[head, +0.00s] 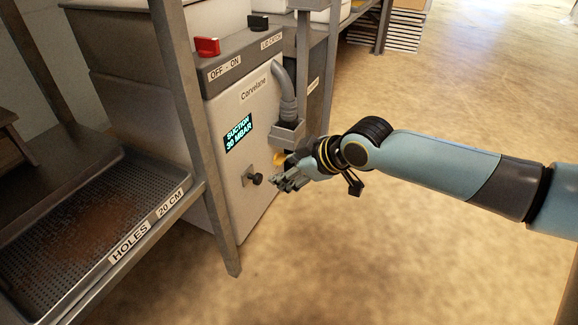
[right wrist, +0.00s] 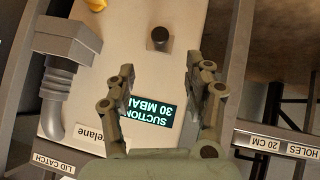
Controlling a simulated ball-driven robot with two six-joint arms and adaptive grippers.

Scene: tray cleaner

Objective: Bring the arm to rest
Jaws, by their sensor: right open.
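My right gripper (head: 291,180) is open and empty, held in front of the machine's light front panel in the head view. In the right wrist view its two fingers (right wrist: 160,85) are spread apart with nothing between them. A dark knob (head: 254,179) on the panel is just left of the gripper in the head view; it also shows in the right wrist view (right wrist: 158,40), beyond the fingertips. The display (head: 239,133) reads SUCTION 30 MBAR. My right arm reaches in from the right edge. My left gripper is not in view.
The machine (head: 249,104) has a red switch (head: 207,46) labelled OFF - ON, a black switch (head: 258,22) and a grey hose (head: 286,90). A perforated tray (head: 35,237) labelled HOLES 20 CM sits on a metal rack at left. The floor at right is open.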

